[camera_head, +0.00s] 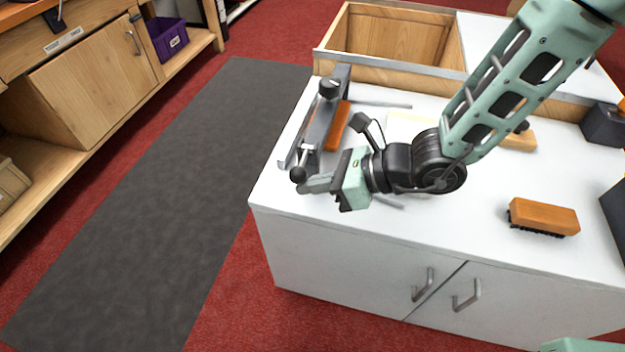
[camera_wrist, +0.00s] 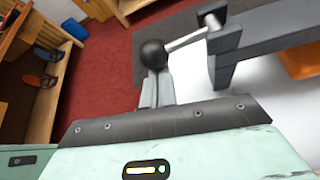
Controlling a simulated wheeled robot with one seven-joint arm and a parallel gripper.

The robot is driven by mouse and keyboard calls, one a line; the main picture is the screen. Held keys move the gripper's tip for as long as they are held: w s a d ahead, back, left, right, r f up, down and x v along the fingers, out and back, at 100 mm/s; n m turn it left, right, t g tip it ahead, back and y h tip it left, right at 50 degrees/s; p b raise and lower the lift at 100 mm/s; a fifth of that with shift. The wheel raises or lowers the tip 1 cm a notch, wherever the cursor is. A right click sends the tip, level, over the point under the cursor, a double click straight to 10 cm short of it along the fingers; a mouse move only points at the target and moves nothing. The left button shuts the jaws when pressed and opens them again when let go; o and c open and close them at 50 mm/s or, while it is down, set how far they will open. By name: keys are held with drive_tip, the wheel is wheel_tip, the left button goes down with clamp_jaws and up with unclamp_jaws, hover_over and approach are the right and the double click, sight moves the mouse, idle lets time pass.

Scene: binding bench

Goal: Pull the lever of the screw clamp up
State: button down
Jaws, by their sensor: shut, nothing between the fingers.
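The screw clamp (camera_head: 322,120) is a dark grey frame at the left edge of the white bench. Its lever ends in a black ball (camera_head: 298,174) at the clamp's near end. In the wrist view a thin metal rod (camera_wrist: 187,40) joins the black ball (camera_wrist: 153,54) to the grey clamp body (camera_wrist: 265,35). My gripper (camera_head: 308,186) is shut and empty, with its fingertips right at the ball. The wrist view shows the closed fingers (camera_wrist: 157,90) just below the ball, partly overlapped by it. I cannot tell whether they touch.
An orange-brown block (camera_head: 338,127) lies along the clamp. A brush (camera_head: 543,217) lies on the right of the white bench top (camera_head: 455,235). An open wooden box (camera_head: 395,40) stands behind. A grey mat (camera_head: 150,190) covers the floor on the left, beside wooden cabinets (camera_head: 95,75).

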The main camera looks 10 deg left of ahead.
drive_tip(key=shift+r+p, duration=0.3)
drive_tip(key=shift+p, duration=0.35)
wheel_tip(320, 180, up, 2)
drive_tip(key=m+g+p, duration=0.2)
drive_tip(key=p, duration=0.3)
drive_tip(key=shift+s+r+p, duration=0.1)
drive_tip(key=shift+r+p, duration=0.05)
drive_tip(key=shift+p, duration=0.15)
drive_tip(key=shift+w+r+m+g+y+p, duration=0.25)
drive_tip(key=shift+r+m+g+y+p, duration=0.5)
drive_tip(key=shift+p, duration=2.65)
drive_tip(key=shift+r+m+h, duration=0.25)
drive_tip(key=shift+r, duration=0.2)
drive_tip(key=shift+f, duration=0.1)
